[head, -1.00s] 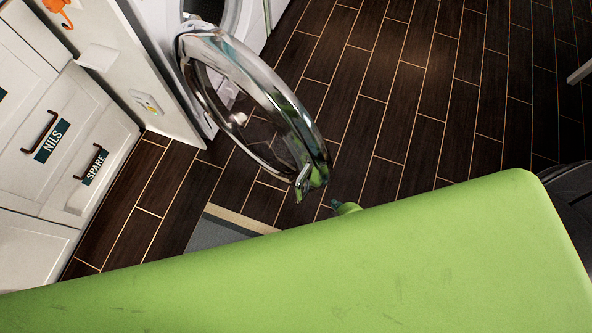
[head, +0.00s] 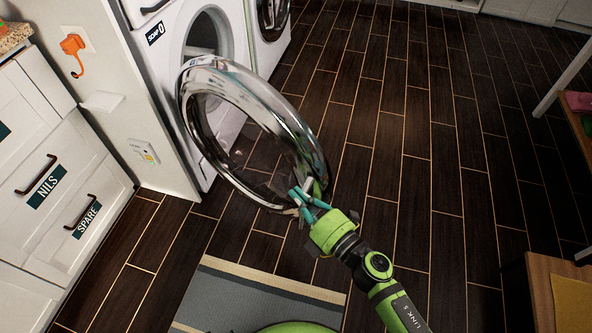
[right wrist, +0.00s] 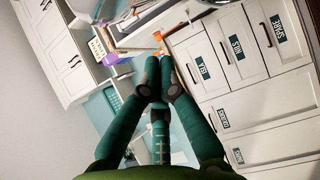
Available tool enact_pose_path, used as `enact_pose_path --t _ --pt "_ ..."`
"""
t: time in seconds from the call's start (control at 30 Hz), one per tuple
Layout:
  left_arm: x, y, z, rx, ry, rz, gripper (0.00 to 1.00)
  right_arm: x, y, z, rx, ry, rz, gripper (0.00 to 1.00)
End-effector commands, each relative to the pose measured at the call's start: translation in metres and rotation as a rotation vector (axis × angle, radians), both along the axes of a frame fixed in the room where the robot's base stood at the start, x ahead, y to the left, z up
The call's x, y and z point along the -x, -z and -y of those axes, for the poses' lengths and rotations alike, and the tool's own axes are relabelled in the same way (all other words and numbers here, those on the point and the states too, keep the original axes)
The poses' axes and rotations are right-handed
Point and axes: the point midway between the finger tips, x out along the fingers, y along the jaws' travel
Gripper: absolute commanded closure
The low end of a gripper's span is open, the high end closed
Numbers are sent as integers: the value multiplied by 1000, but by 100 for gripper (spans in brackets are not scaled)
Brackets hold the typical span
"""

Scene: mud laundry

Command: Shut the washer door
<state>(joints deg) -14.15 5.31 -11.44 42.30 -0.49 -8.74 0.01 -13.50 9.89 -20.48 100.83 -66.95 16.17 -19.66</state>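The washer door (head: 193,104) is a chrome ring with a dark clear middle, swung wide open from the white washer (head: 182,62), whose round opening shows. My right gripper (head: 298,197) is at the ring's lower right edge, away from the washer, with its teal fingers against or very near the rim. Contact is not clear. In the right wrist view its fingers (right wrist: 163,80) converge closely, and no door shows clearly between them. I cannot tell whether they are shut. My left gripper is out of view.
A second machine (head: 268,30) is behind the washer. A grey mat (head: 235,305) lies at the front. Wooden furniture (head: 540,290) is at the right. The dark floor between is clear.

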Motion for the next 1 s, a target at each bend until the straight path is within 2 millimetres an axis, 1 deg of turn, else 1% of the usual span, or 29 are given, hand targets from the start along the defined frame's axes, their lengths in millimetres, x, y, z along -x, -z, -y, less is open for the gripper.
enact_pose_path --t 0.03,0.1,0.27,0.3,0.33,0.5,0.7,1.0 --pt "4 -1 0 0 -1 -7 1 -10 -3 -8 -3 -1 3 100" --pt "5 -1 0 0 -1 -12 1 -23 -2 -17 -3 0 2 100" --pt "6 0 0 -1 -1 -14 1 -48 -1 -37 -5 -1 0 100" --pt "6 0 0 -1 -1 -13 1 -54 0 -28 1 3 0 100" --pt "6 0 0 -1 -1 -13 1 -57 0 -25 1 3 0 100" --pt "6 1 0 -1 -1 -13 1 -71 1 -13 0 1 -1 100" --pt "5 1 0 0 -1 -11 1 -76 0 -9 -3 0 -3 100" --pt "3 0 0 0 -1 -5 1 -76 1 -8 -2 0 -3 100"
